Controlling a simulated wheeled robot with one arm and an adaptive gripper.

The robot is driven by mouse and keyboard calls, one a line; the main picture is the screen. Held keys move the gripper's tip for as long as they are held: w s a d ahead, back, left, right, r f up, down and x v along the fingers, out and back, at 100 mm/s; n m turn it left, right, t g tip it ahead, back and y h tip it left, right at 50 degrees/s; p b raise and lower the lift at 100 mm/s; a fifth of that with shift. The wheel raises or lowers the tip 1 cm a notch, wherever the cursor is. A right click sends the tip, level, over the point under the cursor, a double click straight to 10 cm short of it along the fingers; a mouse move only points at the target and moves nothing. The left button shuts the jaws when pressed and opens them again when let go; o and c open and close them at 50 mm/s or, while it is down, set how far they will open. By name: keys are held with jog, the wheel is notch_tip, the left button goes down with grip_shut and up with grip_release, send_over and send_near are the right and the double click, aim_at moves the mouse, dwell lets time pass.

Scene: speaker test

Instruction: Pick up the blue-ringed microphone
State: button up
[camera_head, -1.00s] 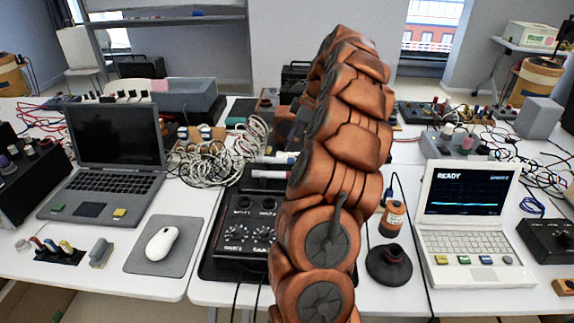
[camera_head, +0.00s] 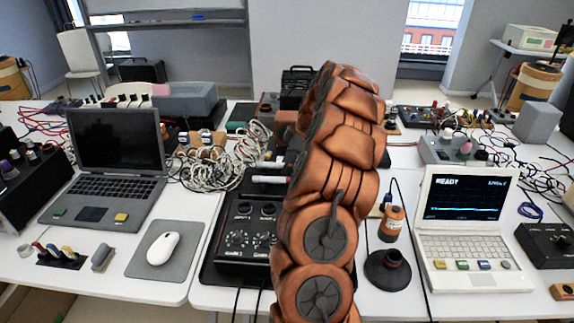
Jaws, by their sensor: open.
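Two pale, rod-like handles lie side by side behind the black control box, running right behind my arm: a nearer one (camera_head: 270,179) and a farther one (camera_head: 268,164). They may be microphones. Their right ends are hidden, and I cannot tell which has a blue ring. My orange-brown arm rises through the middle of the view.
The black control box (camera_head: 243,234) with knobs stands left of my arm. A mouse (camera_head: 162,248) and grey laptop (camera_head: 110,190) are left. Tangled cables (camera_head: 215,168) lie behind.

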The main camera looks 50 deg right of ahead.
grip_shut()
dwell(0.4)
dwell(0.4)
